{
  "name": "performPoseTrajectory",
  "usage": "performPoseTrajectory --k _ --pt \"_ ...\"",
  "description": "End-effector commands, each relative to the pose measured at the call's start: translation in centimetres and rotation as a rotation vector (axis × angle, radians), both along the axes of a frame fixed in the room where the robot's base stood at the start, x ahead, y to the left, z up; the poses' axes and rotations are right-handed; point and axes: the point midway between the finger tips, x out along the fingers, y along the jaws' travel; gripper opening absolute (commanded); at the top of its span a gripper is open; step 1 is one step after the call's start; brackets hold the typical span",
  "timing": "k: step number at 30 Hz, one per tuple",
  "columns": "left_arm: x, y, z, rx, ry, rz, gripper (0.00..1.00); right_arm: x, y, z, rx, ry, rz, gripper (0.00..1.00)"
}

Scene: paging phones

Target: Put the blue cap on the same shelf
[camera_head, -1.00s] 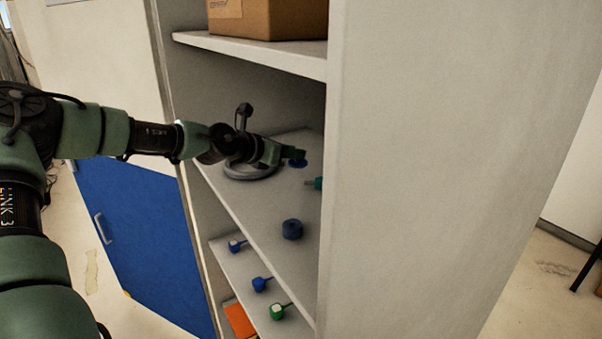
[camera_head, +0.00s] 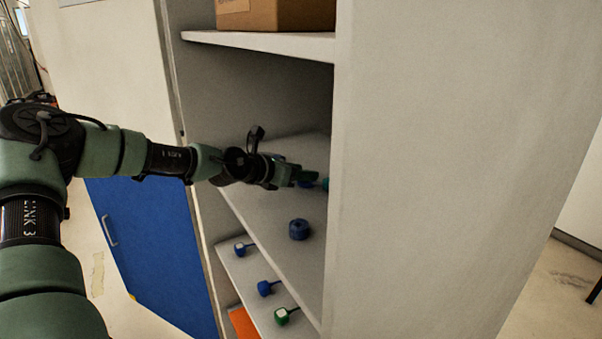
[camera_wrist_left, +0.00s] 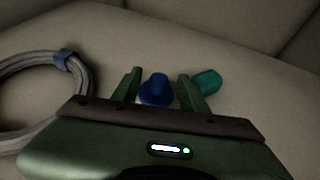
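In the left wrist view, a blue cap-like piece (camera_wrist_left: 156,90) with a wide round base and narrower top stands on the shelf. It is between the fingers of my left gripper (camera_wrist_left: 158,88), with gaps on both sides. In the head view, my left gripper (camera_head: 300,176) reaches into the cabinet's middle shelf (camera_head: 262,208), which it partly hides. A round dark blue piece (camera_head: 299,229), also cap-like, sits nearer on that shelf. I cannot tell which one the task means. My right gripper is not in view.
A teal piece (camera_wrist_left: 207,81) lies just right of my left gripper. A grey coil (camera_wrist_left: 22,98) with a blue strap lies left. The cabinet's side panel (camera_head: 440,150) blocks the right. The lower shelf (camera_head: 241,267) holds small blue and green pieces; a cardboard box (camera_head: 280,14) is above.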

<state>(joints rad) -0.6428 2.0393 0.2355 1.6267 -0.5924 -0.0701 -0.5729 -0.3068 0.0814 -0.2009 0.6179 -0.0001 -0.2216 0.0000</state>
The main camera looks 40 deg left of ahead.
Motion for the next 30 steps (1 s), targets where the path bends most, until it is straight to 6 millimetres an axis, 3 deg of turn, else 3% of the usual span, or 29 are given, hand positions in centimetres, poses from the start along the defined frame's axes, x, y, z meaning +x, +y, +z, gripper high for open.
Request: performPoseTrajectory --k 14,30 --pt "-0.5 0.1 0.7 0.001 -0.003 0.000 0.44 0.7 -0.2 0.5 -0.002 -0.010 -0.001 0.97" --pt "-6.5 0.8 3.2 0.001 -0.005 -0.002 0.44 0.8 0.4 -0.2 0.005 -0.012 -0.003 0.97"
